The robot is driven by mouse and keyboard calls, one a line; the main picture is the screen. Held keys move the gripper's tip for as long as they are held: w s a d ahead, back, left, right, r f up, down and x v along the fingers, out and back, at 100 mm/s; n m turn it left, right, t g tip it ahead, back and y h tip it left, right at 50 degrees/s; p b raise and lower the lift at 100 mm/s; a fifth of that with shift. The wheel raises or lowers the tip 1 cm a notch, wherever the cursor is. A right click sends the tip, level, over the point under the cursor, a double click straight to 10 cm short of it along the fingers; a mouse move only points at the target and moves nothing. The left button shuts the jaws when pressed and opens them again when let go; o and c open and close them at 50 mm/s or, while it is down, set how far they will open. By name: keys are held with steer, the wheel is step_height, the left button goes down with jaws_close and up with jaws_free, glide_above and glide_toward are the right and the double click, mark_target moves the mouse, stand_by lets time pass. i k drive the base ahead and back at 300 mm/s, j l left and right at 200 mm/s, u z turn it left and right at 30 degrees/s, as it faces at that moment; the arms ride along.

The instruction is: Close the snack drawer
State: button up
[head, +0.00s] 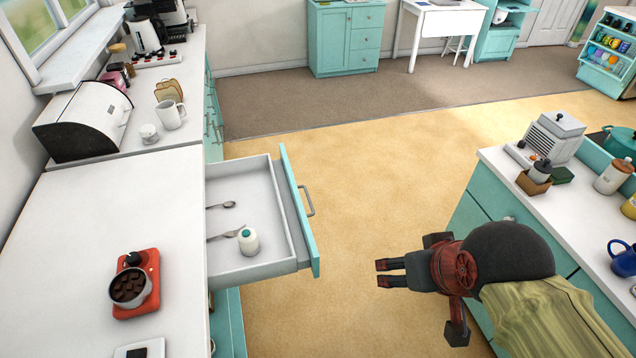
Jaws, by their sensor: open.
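One drawer (272,262) is pulled out from under the left white counter. It has a white inside and a teal front (300,210) with a grey bar handle (307,200). Inside lie a spoon (222,205), a second utensil (224,236) and a small white container with a teal spot on top (248,241). My gripper (391,273) is to the right of the drawer front, over the yellow floor, apart from it and pointing left. Its two fingers are open and nothing shows between them.
The left counter (90,230) holds a red burner (131,300) with a pot, a bread bin (84,120) and a mug (170,115). A teal-fronted counter with a grinder (556,135) stands at right. The yellow floor (370,180) between them is clear.

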mark_target(265, 193)
steer(key=i+l+u, duration=0.2)
steer(key=u, duration=0.15)
steer(key=i+l+u, duration=0.15)
steer(key=l+u, duration=0.2)
steer(key=i+l+u, duration=0.1)
steer(key=l+u, duration=0.2)
steer(key=l, duration=0.2)
steer(key=i+l+u, duration=0.1)
steer(key=l+u, duration=0.25)
